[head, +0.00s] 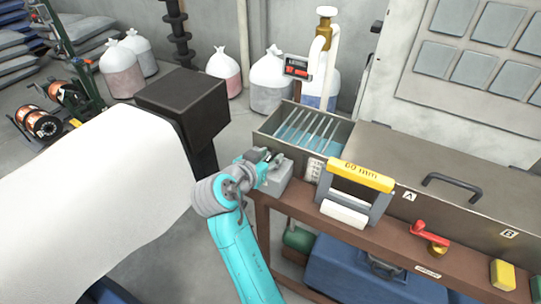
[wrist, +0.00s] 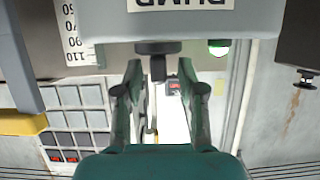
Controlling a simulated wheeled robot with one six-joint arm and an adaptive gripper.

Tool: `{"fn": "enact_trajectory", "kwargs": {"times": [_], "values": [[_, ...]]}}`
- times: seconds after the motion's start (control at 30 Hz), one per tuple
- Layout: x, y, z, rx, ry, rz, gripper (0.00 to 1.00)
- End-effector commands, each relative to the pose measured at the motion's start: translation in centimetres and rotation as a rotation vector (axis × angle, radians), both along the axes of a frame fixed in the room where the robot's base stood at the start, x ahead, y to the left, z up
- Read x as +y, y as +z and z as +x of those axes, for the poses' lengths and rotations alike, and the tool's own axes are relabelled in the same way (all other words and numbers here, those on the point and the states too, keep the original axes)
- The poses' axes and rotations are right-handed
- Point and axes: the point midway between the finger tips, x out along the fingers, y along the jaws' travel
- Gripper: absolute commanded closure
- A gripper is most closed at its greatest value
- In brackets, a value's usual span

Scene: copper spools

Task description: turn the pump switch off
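The pump switch box (head: 277,180) is a small grey box on the front left corner of the brown bench, beside the open tank. In the wrist view the box (wrist: 230,22) fills the top, with an upside-down label that reads as PUMP. A dark switch handle (wrist: 158,66) sticks out from it, and a bright green lamp (wrist: 219,47) shows to its right. My gripper (head: 264,160) is at the box in the head view. In the wrist view my gripper (wrist: 161,72) is open, its fingers on either side of the handle with gaps. Contact is hidden in the head view.
The open tank (head: 263,128) with blue liquid stands behind the box. A grey frame with a yellow bar (head: 361,175) and a red-handled valve (head: 431,231) stand to the right. A white roll (head: 95,175) is at left.

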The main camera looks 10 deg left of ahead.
Motion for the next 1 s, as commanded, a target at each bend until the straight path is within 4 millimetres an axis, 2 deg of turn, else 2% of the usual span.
{"fn": "enact_trajectory", "kwargs": {"times": [0.17,0.43,0.6,1.0], "values": [[-0.33,-0.34,0.81,0.000,-0.001,0.001,0.60],[-0.33,-0.37,0.89,0.000,0.000,0.001,0.60],[-0.33,-0.36,0.87,0.000,0.000,0.001,1.00],[-0.39,-0.37,0.87,-0.002,0.032,0.002,1.00]]}}
